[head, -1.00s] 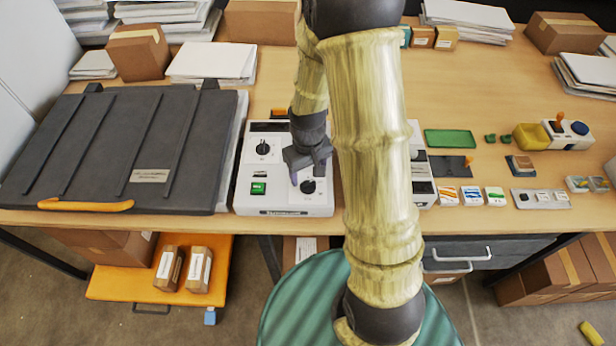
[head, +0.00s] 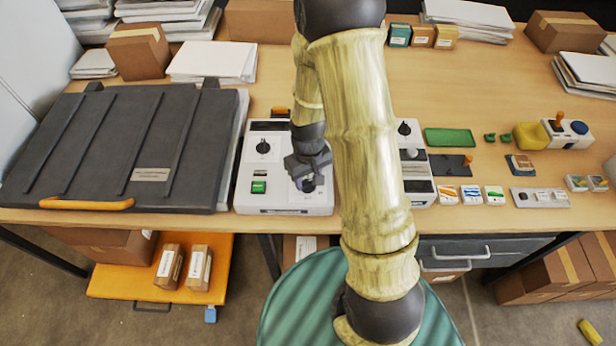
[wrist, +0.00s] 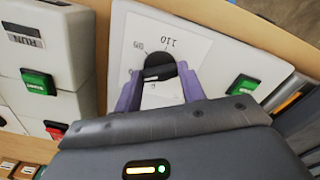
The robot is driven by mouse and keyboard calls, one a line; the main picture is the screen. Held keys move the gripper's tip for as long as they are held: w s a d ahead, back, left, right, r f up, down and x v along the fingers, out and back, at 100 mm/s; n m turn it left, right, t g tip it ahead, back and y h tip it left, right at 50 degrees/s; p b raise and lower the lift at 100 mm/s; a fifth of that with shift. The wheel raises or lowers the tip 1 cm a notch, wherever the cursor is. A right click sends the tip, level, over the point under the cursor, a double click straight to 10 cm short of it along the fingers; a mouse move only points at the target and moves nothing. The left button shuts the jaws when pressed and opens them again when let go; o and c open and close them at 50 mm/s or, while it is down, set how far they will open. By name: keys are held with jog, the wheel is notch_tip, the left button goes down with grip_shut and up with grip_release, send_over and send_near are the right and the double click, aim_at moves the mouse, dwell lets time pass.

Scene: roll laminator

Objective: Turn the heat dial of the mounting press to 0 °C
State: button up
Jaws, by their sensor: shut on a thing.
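A white control box (head: 285,201) stands on the table beside the large dark grey press (head: 110,150) with an orange handle. The box has an upper black dial (head: 263,147), a green button (head: 258,187) and a lower right dial (head: 308,187). My gripper (head: 307,184) is down at the lower right dial and partly covers it. In the wrist view, my purple fingers (wrist: 159,88) stand on either side of the dial's black knob (wrist: 158,70), shut on it. A scale with a printed 110 shows beside the knob; the pointer's setting is not readable.
A second white machine (head: 418,190) with its own dials stands to the right, partly behind my arm. In the wrist view, a neighbouring unit has a green button (wrist: 38,82) and a red button (wrist: 56,129). A green tray (head: 450,138) lies further right.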

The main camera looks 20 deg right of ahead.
aim_at(308, 182)
jog(key=shift+n, duration=0.4)
jog(key=n, duration=0.5)
jog(key=shift+w+r, duration=0.1)
jog(key=n+p, duration=0.1)
jog(key=n, duration=0.5)
jog(key=shift+p, duration=0.3)
jog(key=o, duration=1)
notch_tip(308, 182, up, 17)
jog(key=shift+r+p, duration=0.15)
jog(key=shift+p, duration=0.3)
